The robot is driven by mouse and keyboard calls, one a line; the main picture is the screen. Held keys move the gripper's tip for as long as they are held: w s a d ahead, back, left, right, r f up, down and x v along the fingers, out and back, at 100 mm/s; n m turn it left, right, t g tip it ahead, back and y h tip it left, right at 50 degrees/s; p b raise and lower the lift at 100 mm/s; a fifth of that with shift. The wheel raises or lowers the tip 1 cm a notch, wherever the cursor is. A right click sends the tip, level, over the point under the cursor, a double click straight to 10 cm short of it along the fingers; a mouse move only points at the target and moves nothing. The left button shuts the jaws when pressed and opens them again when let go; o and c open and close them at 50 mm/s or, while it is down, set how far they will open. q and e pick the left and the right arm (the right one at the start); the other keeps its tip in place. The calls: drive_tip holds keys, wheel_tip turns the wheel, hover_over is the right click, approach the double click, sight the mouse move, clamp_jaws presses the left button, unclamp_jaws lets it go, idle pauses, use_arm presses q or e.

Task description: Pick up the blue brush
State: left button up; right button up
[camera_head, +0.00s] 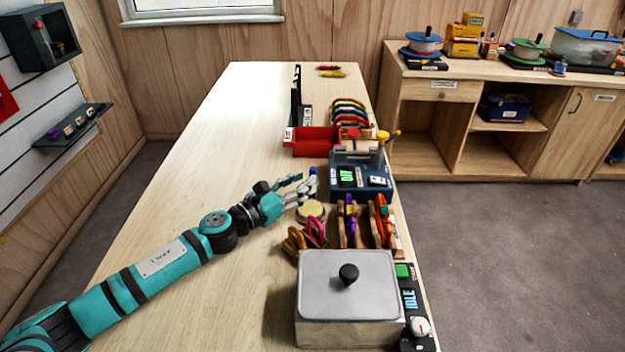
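My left arm reaches in from the left over the wooden table, and its gripper (304,186) is near the middle of the table's right part. A small blue thing (313,171), perhaps the end of the blue brush, shows right at the fingertips. The fingers cover what lies below it, so I cannot tell whether they touch or hold it. A round, pale-topped container (310,210) stands just below the fingers in the picture. My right gripper is not in view.
A dark blue device with a green display (347,176) stands right of the gripper. A red bin (311,141) is behind. Wooden racks with colored gear (362,228) and a lidded metal box (348,285) are in front. The table's left half (215,140) is clear.

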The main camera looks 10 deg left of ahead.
use_arm(q)
drive_tip(key=x, duration=0.4)
drive_tip(key=shift+d, duration=0.1)
clamp_jaws()
idle(0.5)
